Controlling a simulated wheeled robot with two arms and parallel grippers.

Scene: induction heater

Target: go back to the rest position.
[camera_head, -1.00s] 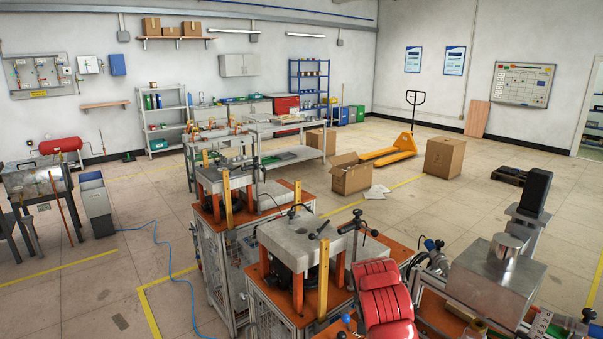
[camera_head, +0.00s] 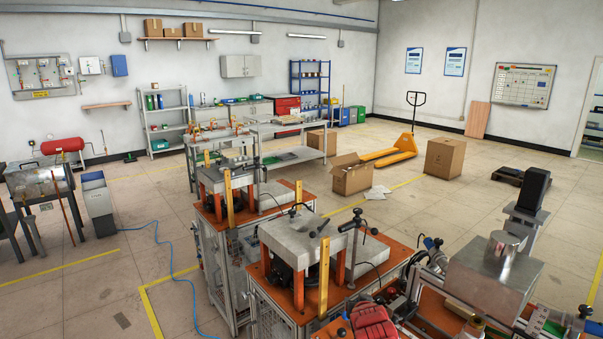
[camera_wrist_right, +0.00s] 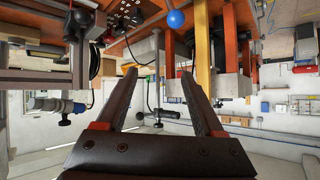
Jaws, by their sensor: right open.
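My right gripper (camera_wrist_right: 160,82) shows in the right wrist view with its two dark fingers spread apart and nothing between them. That view is upside down, with the orange-topped machine bench (camera_wrist_right: 250,15) along the upper part of the picture. A blue ball knob (camera_wrist_right: 176,18) appears beyond the fingertips, apart from them. The right gripper itself is outside the head view. My left gripper is in neither current view.
Press-like machines with grey top plates (camera_head: 308,234) and orange posts stand close in front. A metal box (camera_head: 493,274) stands at the right. Cardboard boxes (camera_head: 445,158) and a yellow pallet jack (camera_head: 388,157) are farther back.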

